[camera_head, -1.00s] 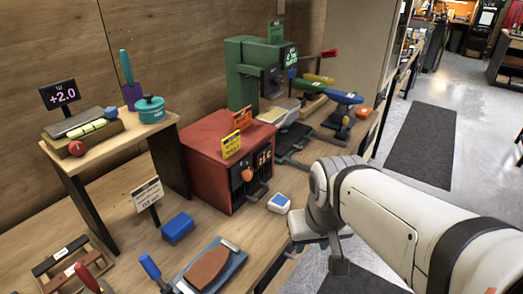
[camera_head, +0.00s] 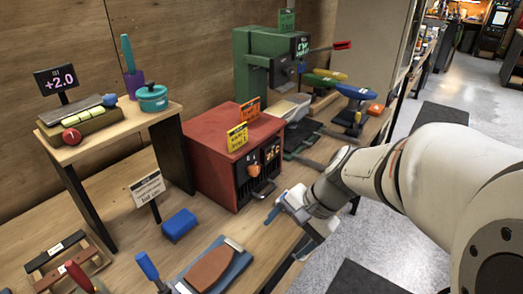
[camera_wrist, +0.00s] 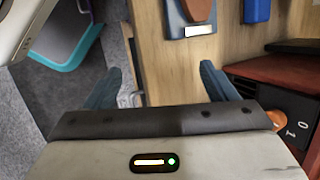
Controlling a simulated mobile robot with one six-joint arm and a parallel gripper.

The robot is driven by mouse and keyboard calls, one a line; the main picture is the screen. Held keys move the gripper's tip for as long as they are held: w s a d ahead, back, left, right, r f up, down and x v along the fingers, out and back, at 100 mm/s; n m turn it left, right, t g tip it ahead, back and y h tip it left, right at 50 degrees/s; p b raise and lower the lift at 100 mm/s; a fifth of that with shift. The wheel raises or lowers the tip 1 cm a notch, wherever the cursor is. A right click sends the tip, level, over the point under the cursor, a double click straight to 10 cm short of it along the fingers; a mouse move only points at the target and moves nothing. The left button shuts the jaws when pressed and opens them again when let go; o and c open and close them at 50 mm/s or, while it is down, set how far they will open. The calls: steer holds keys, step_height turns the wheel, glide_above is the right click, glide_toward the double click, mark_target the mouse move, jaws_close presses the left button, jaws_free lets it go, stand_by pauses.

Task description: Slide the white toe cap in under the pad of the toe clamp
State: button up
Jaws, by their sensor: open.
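My gripper (camera_head: 278,209) is low over the bench's front edge, in front of the red box. Its two blue fingers are spread, and in the wrist view (camera_wrist: 163,85) only bare wood and the bench edge show between them. The toe clamp is not clear to me either. A green press-like machine (camera_head: 250,70) with a red-tipped lever (camera_head: 342,45) stands at the back.
The red box (camera_head: 215,150) stands just beyond my gripper. A blue board (camera_head: 232,262) with a brown pad (camera_head: 210,268) lies nearer, beside a blue block (camera_head: 179,225). Floor lies beyond the bench's right edge.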

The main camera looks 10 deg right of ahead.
steer(key=shift+o, duration=0.3)
steer(key=w+f+m+t+y+b, duration=0.1)
steer(key=w+m, duration=0.1)
steer(key=m, duration=0.1)
steer(key=w+d+f+m+t+y+b, duration=0.1)
steer(key=w+f+m, duration=0.1)
steer(key=w+m, duration=0.1)
steer(key=w+f+m+t+y+b, duration=0.1)
steer(key=w+f+m+y, duration=0.1)
steer(key=w+m, duration=0.1)
steer(key=shift+w+d, duration=0.15)
steer(key=shift+d, duration=0.25)
steer(key=w+d+f+m+t, duration=0.1)
steer(key=w+d+m, duration=0.1)
steer(key=m, duration=0.1)
steer(key=w+d+f+m+t+b, duration=0.1)
steer(key=w+d+m+t, duration=0.1)
steer(key=w+m, duration=0.1)
steer(key=w+d+f+m+t+b, duration=0.1)
steer(key=w+d+m+t, duration=0.1)
steer(key=d, duration=0.1)
steer(key=shift+w+f+m, duration=0.15)
steer(key=shift+w+m, duration=0.2)
steer(key=shift+m, duration=0.05)
steer(key=shift+w+a+f+b, duration=0.15)
steer(key=shift+w+b, duration=0.15)
steer(key=x, duration=0.7)
steer(key=shift+a, duration=0.1)
steer(key=shift+c, duration=0.2)
steer(key=c, duration=1.1)
